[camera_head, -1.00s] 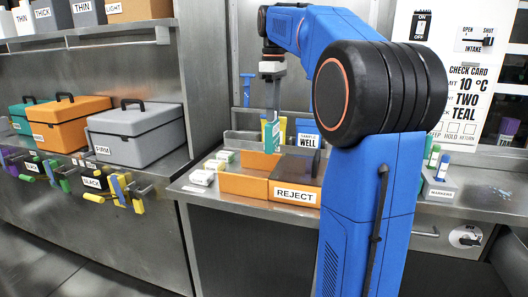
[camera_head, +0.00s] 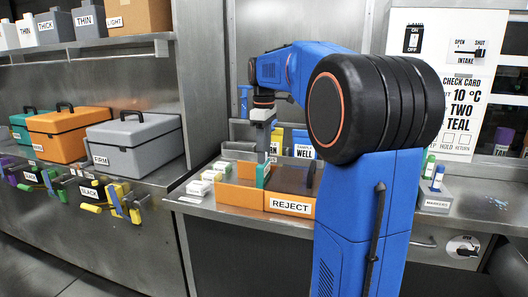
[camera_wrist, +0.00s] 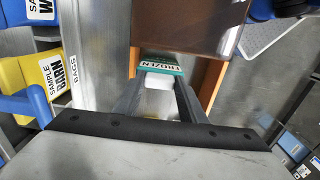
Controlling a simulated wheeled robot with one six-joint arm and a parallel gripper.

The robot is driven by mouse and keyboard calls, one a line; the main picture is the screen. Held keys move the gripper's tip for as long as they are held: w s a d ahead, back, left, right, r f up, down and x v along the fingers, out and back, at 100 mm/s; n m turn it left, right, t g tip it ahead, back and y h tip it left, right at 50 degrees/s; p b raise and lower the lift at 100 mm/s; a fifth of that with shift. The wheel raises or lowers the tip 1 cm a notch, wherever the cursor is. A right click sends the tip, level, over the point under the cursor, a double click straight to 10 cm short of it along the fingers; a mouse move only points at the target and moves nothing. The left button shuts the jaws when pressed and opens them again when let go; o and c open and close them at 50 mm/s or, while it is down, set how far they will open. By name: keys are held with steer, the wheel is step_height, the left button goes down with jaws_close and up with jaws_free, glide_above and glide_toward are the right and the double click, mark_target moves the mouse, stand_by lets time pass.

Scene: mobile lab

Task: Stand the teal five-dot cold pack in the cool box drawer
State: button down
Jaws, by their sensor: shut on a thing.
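My gripper (camera_head: 262,160) points down at the orange box (camera_head: 238,195) on the bench, shut on a teal pack (camera_head: 263,176). The pack is upright, with its lower part hidden behind the box's front wall. In the wrist view the teal pack (camera_wrist: 160,66), with a white part and the word FROZEN, sits between my fingers (camera_wrist: 158,95). Orange walls stand on both sides of it. Its dots do not show. I cannot tell whether it touches the box floor. No drawer is marked as the cool box's in view.
A dark-topped section labelled REJECT (camera_head: 291,205) adjoins the orange box on the right. White packs (camera_head: 198,188) lie to its left. Bags labelled BARN and WELL (camera_head: 304,146) stand behind. A markers holder (camera_head: 436,198) is at the right. Lidded boxes (camera_head: 133,140) line the left counter.

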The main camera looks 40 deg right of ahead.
steer(key=c, duration=1.1)
jaws_free()
steer(key=shift+f, duration=0.1)
step_height(320, 180, up, 12)
steer(key=shift+r, duration=0.15)
